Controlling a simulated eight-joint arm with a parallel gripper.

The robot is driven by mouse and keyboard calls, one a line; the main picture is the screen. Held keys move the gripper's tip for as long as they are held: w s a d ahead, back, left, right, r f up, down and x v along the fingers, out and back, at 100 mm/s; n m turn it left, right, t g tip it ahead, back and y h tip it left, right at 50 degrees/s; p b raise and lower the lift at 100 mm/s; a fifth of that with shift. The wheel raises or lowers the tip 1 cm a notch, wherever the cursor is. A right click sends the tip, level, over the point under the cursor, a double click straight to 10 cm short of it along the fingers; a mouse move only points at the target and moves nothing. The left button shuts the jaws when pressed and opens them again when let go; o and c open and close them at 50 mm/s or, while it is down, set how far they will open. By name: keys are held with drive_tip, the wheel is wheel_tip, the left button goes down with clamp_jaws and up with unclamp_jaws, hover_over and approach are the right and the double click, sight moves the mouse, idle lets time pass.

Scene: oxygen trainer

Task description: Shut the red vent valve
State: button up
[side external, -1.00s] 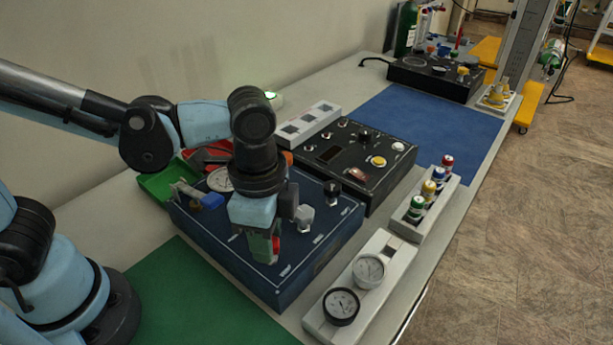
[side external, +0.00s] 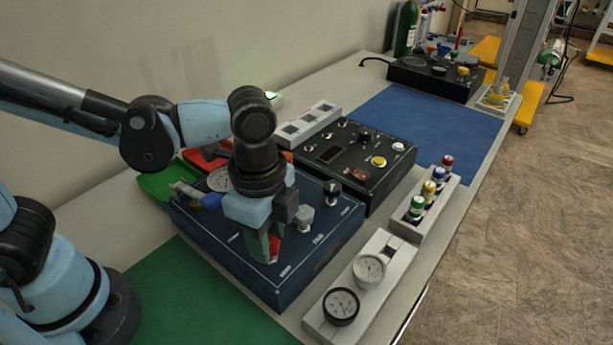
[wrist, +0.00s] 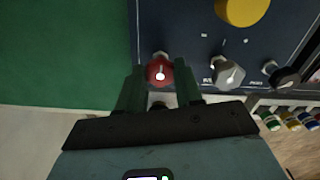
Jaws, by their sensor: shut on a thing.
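The red vent valve (side external: 274,247) is a small red knob at the front corner of the dark blue panel box (side external: 320,262). In the wrist view the red knob (wrist: 160,70) sits between my two green-grey fingers, its pale mark pointing roughly along the fingers. My gripper (side external: 266,252) points down over the panel and is shut on the knob; its fingers hide part of it in the side view. A grey knob (wrist: 228,73) and a black knob (wrist: 283,77) stand in a row to the right of the red one.
A black control box (side external: 395,185) stands behind the panel. A rack with coloured cylinders (side external: 428,200) and a grey holder with two gauges (side external: 385,290) lie to the right.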

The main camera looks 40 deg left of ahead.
drive_tip(key=o, duration=1)
drive_tip(key=shift+o, duration=0.2)
drive_tip(key=shift+r, duration=0.1)
wheel_tip(320, 180, up, 12)
drive_tip(key=w+a+f+n+t, duration=0.1)
drive_tip(key=a+f+n+t, duration=0.1)
drive_tip(key=a+n, duration=0.3)
drive_tip(key=w+a+f+n+t, duration=0.1)
drive_tip(key=a+f+n+t, duration=0.1)
drive_tip(key=a+n, duration=0.3)
drive_tip(key=w+a+f+n+t, duration=0.2)
drive_tip(key=a+f+n+t, duration=0.1)
drive_tip(key=a+n, duration=0.2)
drive_tip(key=shift+a, duration=0.55)
